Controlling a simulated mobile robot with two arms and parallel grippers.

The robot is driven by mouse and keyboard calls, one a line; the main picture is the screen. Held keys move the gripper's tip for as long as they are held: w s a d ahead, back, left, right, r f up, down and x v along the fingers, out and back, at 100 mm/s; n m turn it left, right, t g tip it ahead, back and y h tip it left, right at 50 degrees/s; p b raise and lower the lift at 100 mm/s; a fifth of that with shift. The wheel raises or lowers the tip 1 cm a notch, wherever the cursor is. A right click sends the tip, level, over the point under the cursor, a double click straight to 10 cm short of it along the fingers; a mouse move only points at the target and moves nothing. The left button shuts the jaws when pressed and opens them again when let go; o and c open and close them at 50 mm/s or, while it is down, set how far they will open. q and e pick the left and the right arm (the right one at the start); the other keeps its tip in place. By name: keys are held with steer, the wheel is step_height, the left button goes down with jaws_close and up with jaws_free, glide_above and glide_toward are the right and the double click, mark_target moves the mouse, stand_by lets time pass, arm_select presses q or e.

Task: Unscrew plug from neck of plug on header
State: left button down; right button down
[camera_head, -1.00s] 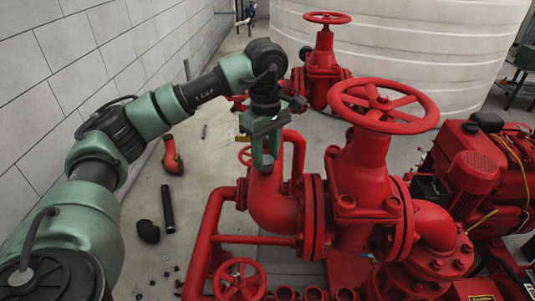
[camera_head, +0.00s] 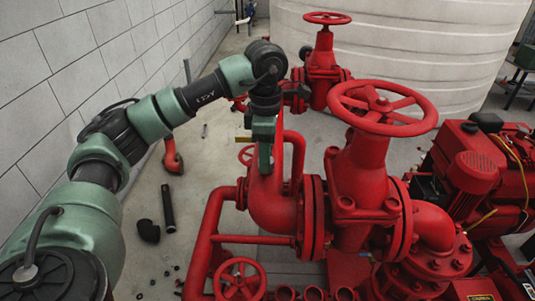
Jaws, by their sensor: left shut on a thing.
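My left gripper (camera_head: 264,160) points down at the top of the red header elbow (camera_head: 272,207), in the middle of the head view. It is seen edge-on, with one green finger in front. It is shut on the plug, which the finger and wrist hide. The neck under the plug is also hidden behind the finger, so I cannot tell whether plug and neck still touch. My right gripper is not in view.
A large red valve with a handwheel (camera_head: 382,107) stands close right of my left gripper. A red pipe loop (camera_head: 298,150) rises just behind it. A red engine (camera_head: 480,165) is at the right. Loose pipe pieces (camera_head: 168,208) lie on the floor at the left.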

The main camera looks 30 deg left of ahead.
arm_select(q)
steer(key=shift+n, duration=0.3)
steer(key=n, duration=0.4)
steer(key=shift+n, duration=0.3)
steer(key=n+p, duration=0.1)
steer(key=n, duration=0.3)
steer(key=shift+n, duration=0.3)
steer(key=n, duration=0.4)
steer(key=shift+n, duration=0.3)
